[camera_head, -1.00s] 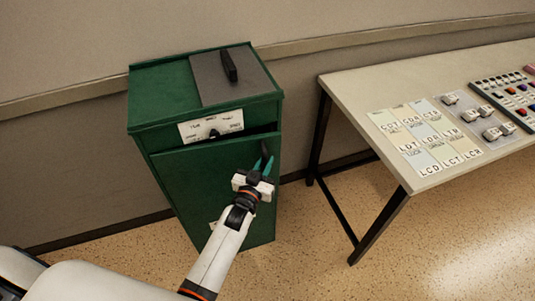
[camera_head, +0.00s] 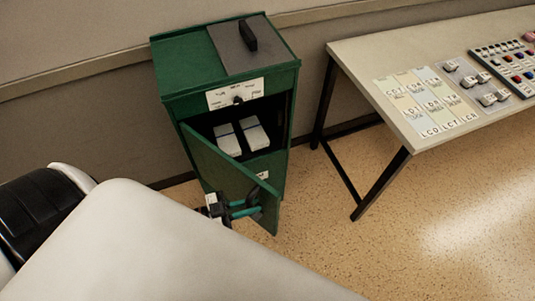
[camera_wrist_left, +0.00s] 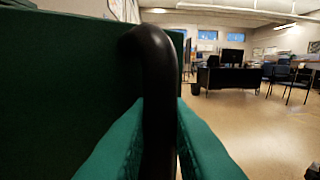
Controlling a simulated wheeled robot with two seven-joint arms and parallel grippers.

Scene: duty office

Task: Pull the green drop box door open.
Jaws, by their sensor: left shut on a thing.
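The green drop box (camera_head: 180,78) stands against the wall in the head view. Its door (camera_head: 228,165) is swung partly open, hinged on the left, with its free edge out toward me. Two white-topped items (camera_head: 243,137) show in the dark inside. My left gripper (camera_head: 246,208) is at the door's outer face near the free edge. In the left wrist view its green fingers (camera_wrist_left: 158,150) are shut on the black curved door handle (camera_wrist_left: 155,80), with the green door (camera_wrist_left: 60,90) at the left. My right gripper is not in view.
A table (camera_head: 350,55) with label cards (camera_head: 425,100) and a button panel (camera_head: 505,65) stands to the right. Its black legs are close to the box. Speckled floor (camera_head: 320,235) in front of the box is clear. My white arm covers the lower left.

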